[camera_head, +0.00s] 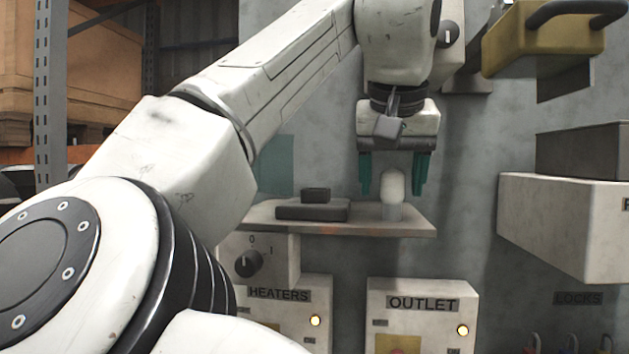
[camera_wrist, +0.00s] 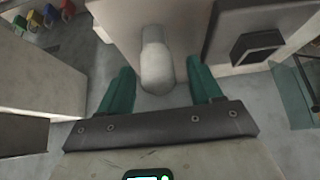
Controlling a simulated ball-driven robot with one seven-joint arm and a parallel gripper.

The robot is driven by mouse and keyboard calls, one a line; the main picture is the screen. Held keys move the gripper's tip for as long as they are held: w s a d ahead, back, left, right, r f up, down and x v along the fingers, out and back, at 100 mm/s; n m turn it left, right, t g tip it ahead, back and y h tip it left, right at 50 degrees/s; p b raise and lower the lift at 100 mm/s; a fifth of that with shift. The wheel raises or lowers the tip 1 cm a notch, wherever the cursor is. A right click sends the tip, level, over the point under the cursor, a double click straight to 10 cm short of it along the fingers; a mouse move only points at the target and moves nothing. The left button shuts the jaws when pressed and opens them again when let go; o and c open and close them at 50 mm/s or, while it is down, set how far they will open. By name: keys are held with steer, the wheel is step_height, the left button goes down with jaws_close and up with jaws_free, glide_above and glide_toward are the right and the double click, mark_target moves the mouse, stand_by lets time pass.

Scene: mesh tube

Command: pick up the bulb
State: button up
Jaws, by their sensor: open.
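The bulb (camera_head: 393,187) is a white rounded capsule with a greyer lower part. It stands upright on a narrow wall shelf (camera_head: 350,224), near the shelf's right end. My gripper (camera_head: 392,190) points down from above with its two green fingers apart, one on each side of the bulb's upper part. In the wrist view the bulb (camera_wrist: 157,66) lies between the two green fingers (camera_wrist: 158,88), with gaps showing on both sides. The gripper is open and holds nothing.
A dark stepped block (camera_head: 312,207) sits on the shelf left of the bulb. Below are a knob (camera_head: 248,263), a HEATERS box (camera_head: 290,310) and an OUTLET box (camera_head: 423,310). A white box (camera_head: 565,225) juts out at the right, below a yellow handled box (camera_head: 540,42).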

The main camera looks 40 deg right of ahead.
steer(key=shift+w+d+f, duration=0.15)
steer(key=shift+d+f, duration=0.1)
steer(key=shift+f, duration=0.3)
steer(key=shift+c, duration=0.5)
steer(key=c, duration=1)
steer(key=shift+o, duration=0.2)
steer(key=shift+r, duration=0.1)
